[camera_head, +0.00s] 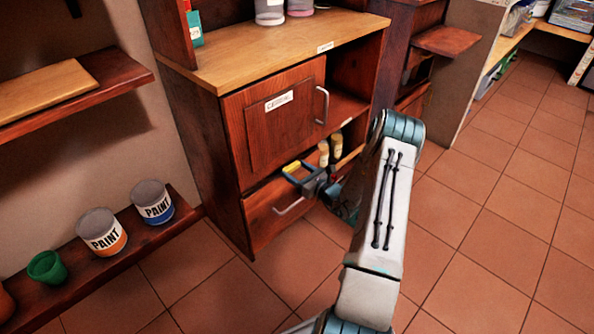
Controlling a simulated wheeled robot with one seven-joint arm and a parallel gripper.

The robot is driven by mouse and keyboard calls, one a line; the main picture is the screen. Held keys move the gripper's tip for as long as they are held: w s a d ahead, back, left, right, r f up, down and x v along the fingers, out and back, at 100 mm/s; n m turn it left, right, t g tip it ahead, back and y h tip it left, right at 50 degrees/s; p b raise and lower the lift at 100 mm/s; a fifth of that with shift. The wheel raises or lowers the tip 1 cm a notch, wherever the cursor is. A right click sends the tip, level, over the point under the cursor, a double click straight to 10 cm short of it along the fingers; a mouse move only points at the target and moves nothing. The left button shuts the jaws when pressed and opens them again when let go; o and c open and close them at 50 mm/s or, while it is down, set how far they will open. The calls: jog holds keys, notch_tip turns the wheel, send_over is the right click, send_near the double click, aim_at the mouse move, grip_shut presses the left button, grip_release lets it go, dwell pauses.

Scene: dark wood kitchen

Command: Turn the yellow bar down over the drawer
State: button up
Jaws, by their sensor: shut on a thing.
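The yellow bar (292,167) shows at the front of the dark wood cabinet, near the top edge of the lower drawer (268,211). The drawer has a metal handle (289,206) and looks shut. My gripper (305,180) is at the yellow bar, reaching in from the right, and is shut on it. The fingertips are small and partly hidden here, so the exact grip is unclear.
Above is a cabinet door (285,115) with a vertical handle, beside an open shelf holding brushes (324,153). Paint cans (102,232) and a green pot (47,267) stand on a low shelf at left. Tiled floor (490,240) is clear at right.

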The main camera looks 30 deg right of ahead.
jog(key=m+p, duration=0.2)
jog(key=m, duration=0.2)
jog(key=shift+f+p, duration=0.1)
jog(key=shift+p, duration=0.25)
jog(key=shift+s+a+f+m+p, duration=0.1)
jog(key=shift+a+f+m+p, duration=0.15)
jog(key=shift+m+p, duration=1.35)
jog(key=shift+s+a+f+m+p, duration=0.15)
jog(key=shift+f+m+p, duration=0.1)
jog(key=shift+m, duration=2.55)
jog(key=shift+a+f+m+p, duration=0.2)
jog(key=shift+m+p, duration=0.75)
jog(key=shift+m, duration=1.25)
jog(key=o, duration=1)
jog(key=p+v, duration=0.2)
jog(key=v, duration=1.2)
jog(key=shift+r+p, duration=0.1)
jog(key=shift+p, duration=0.2)
jog(key=shift+w, duration=0.1)
